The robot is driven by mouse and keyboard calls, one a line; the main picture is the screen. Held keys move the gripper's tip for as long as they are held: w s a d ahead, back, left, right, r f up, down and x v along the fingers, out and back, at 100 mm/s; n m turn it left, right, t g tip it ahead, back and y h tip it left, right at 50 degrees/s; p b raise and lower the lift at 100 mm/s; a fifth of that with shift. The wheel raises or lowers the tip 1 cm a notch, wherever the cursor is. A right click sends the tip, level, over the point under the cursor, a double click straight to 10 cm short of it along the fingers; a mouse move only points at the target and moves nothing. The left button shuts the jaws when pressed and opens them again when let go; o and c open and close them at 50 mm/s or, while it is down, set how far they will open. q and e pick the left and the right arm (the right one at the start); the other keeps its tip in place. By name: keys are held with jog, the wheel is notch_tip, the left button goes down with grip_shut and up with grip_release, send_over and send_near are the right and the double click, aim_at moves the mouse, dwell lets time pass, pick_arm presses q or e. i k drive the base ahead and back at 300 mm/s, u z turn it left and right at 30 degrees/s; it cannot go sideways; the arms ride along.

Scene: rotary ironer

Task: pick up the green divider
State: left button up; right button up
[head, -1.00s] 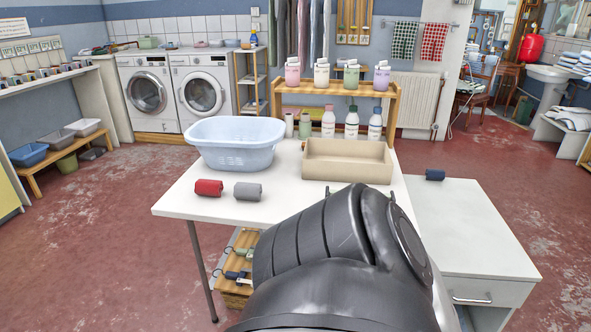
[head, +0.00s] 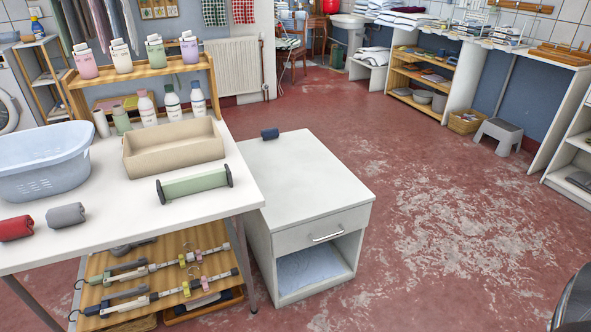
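The green divider (head: 194,184) is a pale green bar with dark end pieces. It lies on the white table (head: 226,176), near the right end, just in front of the beige open box (head: 173,147). A small gap seems to separate it from the box. Nothing covers it. Neither of my grippers is in view. A dark, smooth part at the lower right edge looks like a piece of my own arm, with no fingers showing.
A light blue basket (head: 45,161), a red roll (head: 16,228) and a grey roll (head: 66,215) stand left on the table. A bottle rack (head: 140,77) is behind. Right of the table is a lower white cabinet (head: 305,175) with a dark blue roll (head: 270,134). Open floor lies further right.

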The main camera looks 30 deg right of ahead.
aim_at(208, 180)
jog(key=z, duration=0.25)
jog(key=i, duration=1)
